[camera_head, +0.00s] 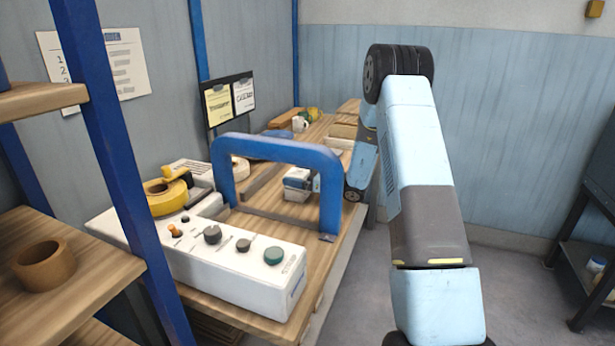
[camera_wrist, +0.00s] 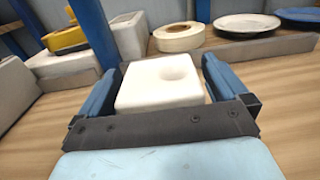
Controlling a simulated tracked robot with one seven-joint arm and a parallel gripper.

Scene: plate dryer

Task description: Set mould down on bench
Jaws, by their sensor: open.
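The white mould (camera_wrist: 158,88), a block with a round hollow in its top, sits between the two blue fingers of my gripper (camera_wrist: 162,72) in the wrist view. The fingers are open, one on each side of it; a narrow gap shows at its right side. The mould appears to rest on the wooden bench (camera_wrist: 275,95), though its underside is hidden. In the head view, the mould and my gripper (camera_head: 298,183) are small and partly hidden behind the blue arch, over the bench (camera_head: 255,205).
A blue arch (camera_head: 275,150) and a white control box (camera_head: 240,262) with knobs stand on the near bench. A yellow tape roll (camera_head: 165,197) is at left. The wrist view shows a white roll (camera_wrist: 178,37) and plates (camera_wrist: 246,24) behind a low grey rail (camera_wrist: 240,48).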

